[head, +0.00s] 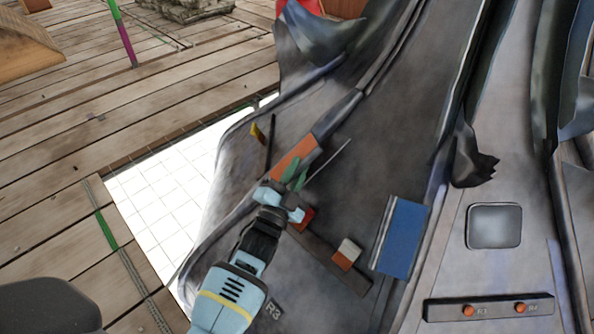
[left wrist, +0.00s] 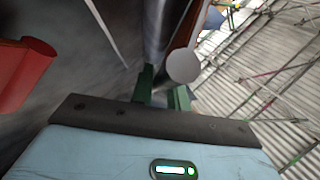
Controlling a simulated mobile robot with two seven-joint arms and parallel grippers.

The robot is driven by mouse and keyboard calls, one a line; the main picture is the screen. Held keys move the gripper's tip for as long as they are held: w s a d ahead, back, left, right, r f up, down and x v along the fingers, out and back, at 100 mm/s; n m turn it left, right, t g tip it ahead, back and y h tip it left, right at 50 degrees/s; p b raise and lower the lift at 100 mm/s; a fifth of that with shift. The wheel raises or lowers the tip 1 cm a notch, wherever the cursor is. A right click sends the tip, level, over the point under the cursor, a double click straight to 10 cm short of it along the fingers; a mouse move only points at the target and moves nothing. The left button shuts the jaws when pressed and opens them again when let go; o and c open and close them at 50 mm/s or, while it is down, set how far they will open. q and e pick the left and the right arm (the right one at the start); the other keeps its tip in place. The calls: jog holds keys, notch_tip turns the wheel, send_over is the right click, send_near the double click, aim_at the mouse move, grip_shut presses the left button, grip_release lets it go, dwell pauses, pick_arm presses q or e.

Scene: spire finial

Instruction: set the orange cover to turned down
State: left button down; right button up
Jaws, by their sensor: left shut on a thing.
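An orange cover-like piece (head: 295,155) lies along a grey rail on the dark curved shell in the head view. My left gripper (head: 293,177), with green fingers, is at the lower end of this piece. It is shut on a part hidden between the fingers; I cannot tell which part. The left wrist view shows the green fingers (left wrist: 164,92) beside a grey round-ended bar (left wrist: 183,65). A red-orange block (left wrist: 20,75) is at its left. My right gripper is not in view.
Below the gripper a dark strip carries a red block (head: 304,217) and an orange-and-white block (head: 346,254). A blue panel (head: 402,238) stands to their right. A switch box (head: 490,308) is at lower right. Plank flooring (head: 60,170) lies left of the shell.

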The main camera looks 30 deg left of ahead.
pick_arm(q)
jog(key=shift+d+f, duration=0.1)
jog(key=shift+f, duration=0.05)
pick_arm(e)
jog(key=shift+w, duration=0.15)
pick_arm(q)
jog(key=c, duration=1.4)
grip_release()
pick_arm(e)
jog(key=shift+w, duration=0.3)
pick_arm(q)
jog(key=shift+o, duration=0.2)
jog(key=shift+s, duration=0.1)
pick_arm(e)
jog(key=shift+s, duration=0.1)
